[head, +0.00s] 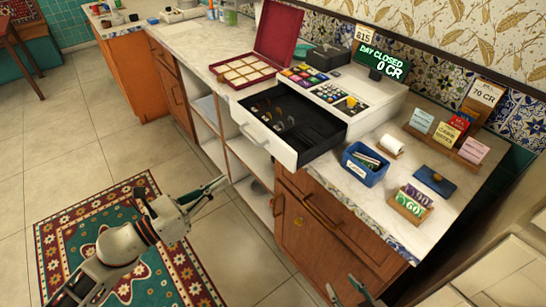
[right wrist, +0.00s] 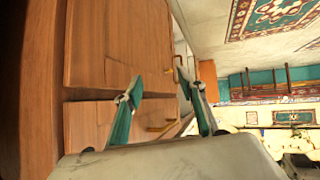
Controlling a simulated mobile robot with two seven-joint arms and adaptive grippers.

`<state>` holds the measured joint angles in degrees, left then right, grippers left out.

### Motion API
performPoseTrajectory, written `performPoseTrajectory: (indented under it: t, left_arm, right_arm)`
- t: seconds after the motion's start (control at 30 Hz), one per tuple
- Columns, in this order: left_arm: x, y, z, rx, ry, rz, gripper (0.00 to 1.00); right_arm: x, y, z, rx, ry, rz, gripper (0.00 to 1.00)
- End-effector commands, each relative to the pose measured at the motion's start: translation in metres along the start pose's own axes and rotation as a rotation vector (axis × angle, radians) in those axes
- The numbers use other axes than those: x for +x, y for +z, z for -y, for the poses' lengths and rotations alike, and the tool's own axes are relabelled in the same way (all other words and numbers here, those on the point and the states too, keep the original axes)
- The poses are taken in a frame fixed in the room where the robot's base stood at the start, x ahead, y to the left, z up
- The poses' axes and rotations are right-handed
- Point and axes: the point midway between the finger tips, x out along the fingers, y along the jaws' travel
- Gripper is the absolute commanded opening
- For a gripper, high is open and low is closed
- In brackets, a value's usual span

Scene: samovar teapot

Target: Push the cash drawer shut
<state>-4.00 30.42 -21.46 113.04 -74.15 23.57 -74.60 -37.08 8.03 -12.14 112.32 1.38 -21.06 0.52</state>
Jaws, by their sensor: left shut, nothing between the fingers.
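The cash drawer (head: 268,146) has a white front with a handle and a dark inside with several small items. It stands pulled out from the white cash register (head: 388,93) on the counter, over the counter's front edge. My left gripper (head: 222,181) is shut and empty. In the head view it appears below and left of the drawer front, apart from it, by the open shelves. My right gripper (head: 346,291) shows at the bottom edge of the head view. In the right wrist view (right wrist: 155,92) its fingers are apart, facing wooden cabinet doors, with nothing between them.
A red box with a raised lid (head: 243,68) stands left of the drawer. A blue bin (head: 364,164), a paper roll (head: 391,145) and card holders (head: 446,137) stand on the right counter. A patterned rug (head: 180,285) covers the floor by the cabinets.

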Motion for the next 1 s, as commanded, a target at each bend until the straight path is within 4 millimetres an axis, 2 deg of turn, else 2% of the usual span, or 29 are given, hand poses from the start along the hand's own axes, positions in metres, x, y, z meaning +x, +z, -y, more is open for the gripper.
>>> performPoseTrajectory:
  t: [0.03, 0.13, 0.27, 0.37, 0.8, 1.0]
  left_arm:
    - [0.002, 0.000, 0.001, 0.103, -0.026, -0.024, 0.00]
    - [0.004, -0.001, 0.002, 0.233, -0.058, -0.055, 0.00]
    - [0.009, -0.002, 0.003, 0.283, -0.070, -0.066, 0.00]
    - [0.021, 0.000, 0.004, 0.282, -0.069, -0.062, 0.00]
    - [0.104, -0.006, 0.009, 0.277, -0.068, -0.061, 0.00]
    - [0.132, -0.010, 0.011, 0.276, -0.067, -0.063, 0.00]
  right_arm:
    - [0.001, 0.002, 0.000, 0.000, 0.000, 0.002, 0.40]
    - [0.001, 0.003, 0.000, 0.000, -0.001, 0.002, 0.40]
    - [0.000, 0.001, 0.000, 0.000, 0.000, 0.000, 0.40]
    - [-0.002, -0.004, -0.001, -0.001, 0.001, -0.003, 0.40]
    - [-0.011, -0.026, -0.004, -0.003, 0.004, -0.018, 0.40]
    - [-0.013, -0.029, -0.005, -0.003, 0.004, -0.019, 0.40]
